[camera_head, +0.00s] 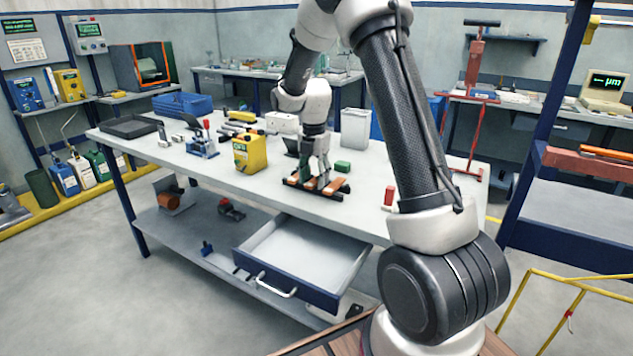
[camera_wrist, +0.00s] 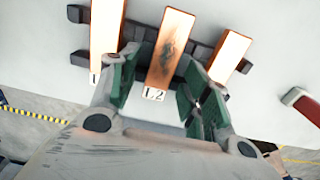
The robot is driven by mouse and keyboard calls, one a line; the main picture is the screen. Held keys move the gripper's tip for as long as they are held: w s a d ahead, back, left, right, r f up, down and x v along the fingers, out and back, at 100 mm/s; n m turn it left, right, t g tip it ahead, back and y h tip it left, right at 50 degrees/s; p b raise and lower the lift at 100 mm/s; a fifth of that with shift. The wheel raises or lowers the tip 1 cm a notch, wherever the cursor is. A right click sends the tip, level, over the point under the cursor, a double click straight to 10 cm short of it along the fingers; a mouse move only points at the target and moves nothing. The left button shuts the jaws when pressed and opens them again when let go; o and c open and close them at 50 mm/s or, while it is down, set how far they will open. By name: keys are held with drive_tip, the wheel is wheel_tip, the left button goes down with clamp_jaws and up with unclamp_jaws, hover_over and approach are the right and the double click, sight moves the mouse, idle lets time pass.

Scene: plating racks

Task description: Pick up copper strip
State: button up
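Three copper strips lie side by side across a dark slotted rack on the workbench. In the wrist view they are the left strip (camera_wrist: 106,25), the middle strip (camera_wrist: 170,48), which has a dark stain, and the right strip (camera_wrist: 229,54). The rack (camera_wrist: 80,57) shows between and beside them. A label reading "L2" (camera_wrist: 153,94) sits at the near end of the middle strip. My gripper (camera_wrist: 160,75) is open, its green-padded fingers on either side of the middle strip's near end. I cannot tell whether they touch it. In the head view my gripper (camera_head: 316,168) points down over the rack (camera_head: 318,190).
An open drawer (camera_head: 305,255) juts out below the bench top.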

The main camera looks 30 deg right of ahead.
clamp_jaws()
drive_tip(key=shift+r, duration=0.1)
